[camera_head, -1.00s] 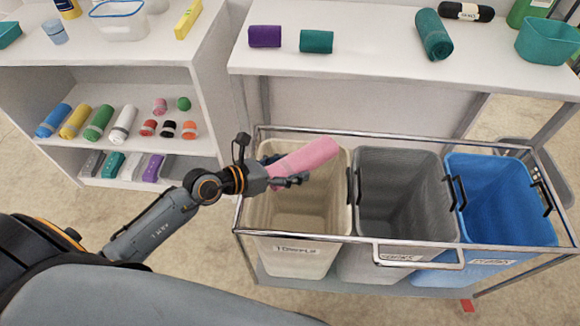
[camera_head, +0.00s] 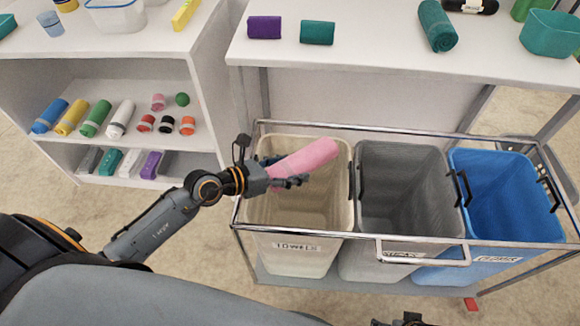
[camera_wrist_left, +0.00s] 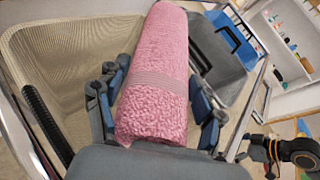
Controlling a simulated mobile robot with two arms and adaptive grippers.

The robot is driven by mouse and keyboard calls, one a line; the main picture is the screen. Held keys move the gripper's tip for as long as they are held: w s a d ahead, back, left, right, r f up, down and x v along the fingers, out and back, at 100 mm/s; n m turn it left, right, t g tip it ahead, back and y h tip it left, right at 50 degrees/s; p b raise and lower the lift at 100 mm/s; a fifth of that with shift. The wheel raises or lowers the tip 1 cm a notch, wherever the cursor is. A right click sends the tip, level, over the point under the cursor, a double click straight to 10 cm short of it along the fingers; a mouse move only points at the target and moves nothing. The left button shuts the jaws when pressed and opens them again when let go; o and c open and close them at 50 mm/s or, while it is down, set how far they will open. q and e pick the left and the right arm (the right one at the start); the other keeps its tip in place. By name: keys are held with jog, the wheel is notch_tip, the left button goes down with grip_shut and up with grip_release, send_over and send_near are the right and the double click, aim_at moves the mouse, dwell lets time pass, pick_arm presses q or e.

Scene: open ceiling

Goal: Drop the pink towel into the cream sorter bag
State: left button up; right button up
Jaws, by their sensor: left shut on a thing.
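The rolled pink towel (camera_head: 306,157) is held by my left gripper (camera_head: 285,178) over the opening of the cream sorter bag (camera_head: 296,212). In the left wrist view the pink towel (camera_wrist_left: 160,72) lies between the two fingers of my left gripper (camera_wrist_left: 158,100), which is shut on it. The cream bag (camera_wrist_left: 65,50) shows beneath and beside the towel there. The bag's front label reads "TOWELS". The part of the bag under the towel and gripper is hidden. A small dark piece at the bottom edge may be part of my right arm; its gripper cannot be made out.
A grey bag (camera_head: 400,200) and a blue bag (camera_head: 500,205) stand right of the cream one, inside a metal cart frame (camera_head: 350,236). A white table (camera_head: 380,45) with rolled towels stands behind. A shelf (camera_head: 120,75) with rolls and bottles is at the left.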

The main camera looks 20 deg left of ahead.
dwell(0.3)
pick_arm(q)
jog(key=o, duration=1.3)
jog(key=shift+s+f, duration=0.1)
jog(key=shift+s+a, duration=0.3)
jog(key=v, duration=1.1)
jog(key=shift+r, duration=0.25)
